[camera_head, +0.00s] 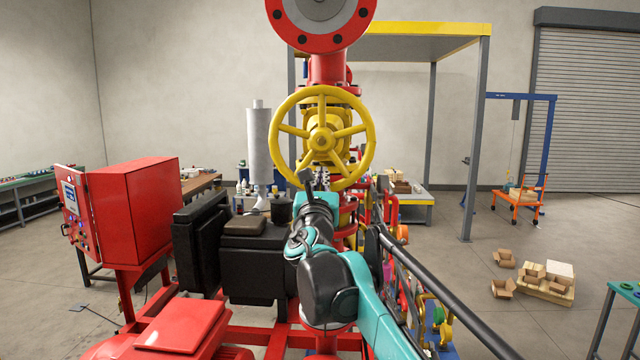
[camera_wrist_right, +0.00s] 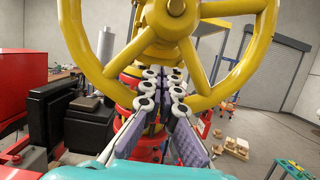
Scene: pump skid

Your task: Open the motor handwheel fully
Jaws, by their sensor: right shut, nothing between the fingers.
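The yellow handwheel (camera_head: 322,140) stands upright, facing me, in the middle of the head view, below a red flange. Its hub and spokes fill the top of the right wrist view (camera_wrist_right: 174,12). My right gripper (camera_head: 318,181) is in front of the wheel's lower rim, roughly below the hub. In the right wrist view its two fingers (camera_wrist_right: 163,82) are shut with nothing between them and overlap the bottom of the rim. I cannot tell whether they touch it. My arm and gripper hide part of the lower rim and the pipework below. My left gripper is not in view.
A red flanged pipe (camera_head: 321,25) rises above the wheel. A black engine-like block (camera_head: 252,255) and a red control cabinet (camera_head: 135,212) stand to the left. Dark rails (camera_head: 440,290) and coloured valves are at lower right. Open floor with cardboard boxes (camera_head: 545,280) lies farther right.

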